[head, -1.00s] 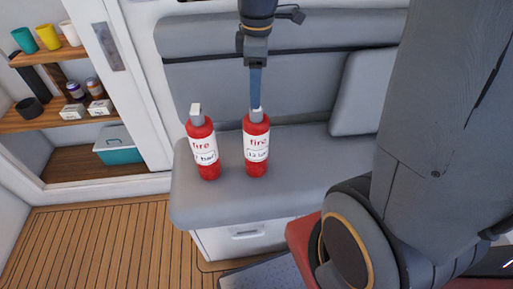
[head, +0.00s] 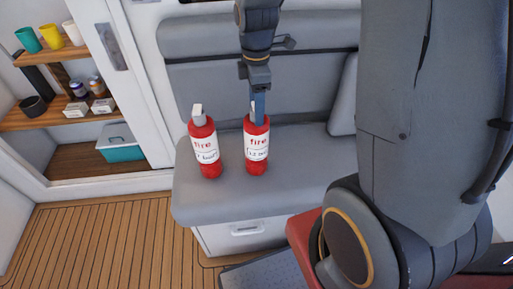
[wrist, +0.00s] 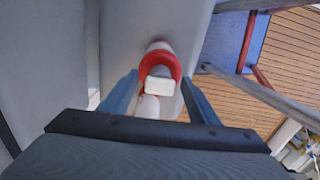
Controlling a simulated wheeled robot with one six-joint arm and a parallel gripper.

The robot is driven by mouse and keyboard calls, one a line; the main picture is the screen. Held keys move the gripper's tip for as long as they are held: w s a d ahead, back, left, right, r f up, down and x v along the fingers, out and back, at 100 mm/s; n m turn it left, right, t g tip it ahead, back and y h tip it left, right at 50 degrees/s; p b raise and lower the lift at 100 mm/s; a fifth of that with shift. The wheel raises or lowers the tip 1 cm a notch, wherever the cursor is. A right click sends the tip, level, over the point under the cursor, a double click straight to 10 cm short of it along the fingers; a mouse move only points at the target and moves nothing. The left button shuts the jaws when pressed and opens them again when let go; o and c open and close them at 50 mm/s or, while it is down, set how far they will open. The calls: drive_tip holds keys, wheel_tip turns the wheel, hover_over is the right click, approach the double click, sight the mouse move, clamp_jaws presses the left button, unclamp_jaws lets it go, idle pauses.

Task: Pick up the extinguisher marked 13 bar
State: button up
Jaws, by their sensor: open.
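Two red extinguishers with white labels stand upright on the grey seat (head: 310,150). The right extinguisher (head: 257,145) has a label that reads like 13 bar, though small and blurred. The left extinguisher (head: 204,150) has a label ending in "bar"; its number is not legible. My gripper (head: 258,118) is open, pointing down at the top of the right extinguisher, with its blue fingers at the valve height. In the wrist view the red shoulder (wrist: 160,52) and pale top of this extinguisher show between the two spread fingers (wrist: 160,82). I cannot tell whether they touch it.
The left extinguisher stands close beside, with a narrow gap. The seat backrest (head: 200,85) rises behind and a grey cushion (head: 343,95) is to the right. Shelves with cups (head: 50,37) and a teal box (head: 122,143) are at the left. The wooden floor (head: 110,235) is clear.

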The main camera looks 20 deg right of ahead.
drive_tip(key=shift+f, duration=0.1)
clamp_jaws()
idle(0.5)
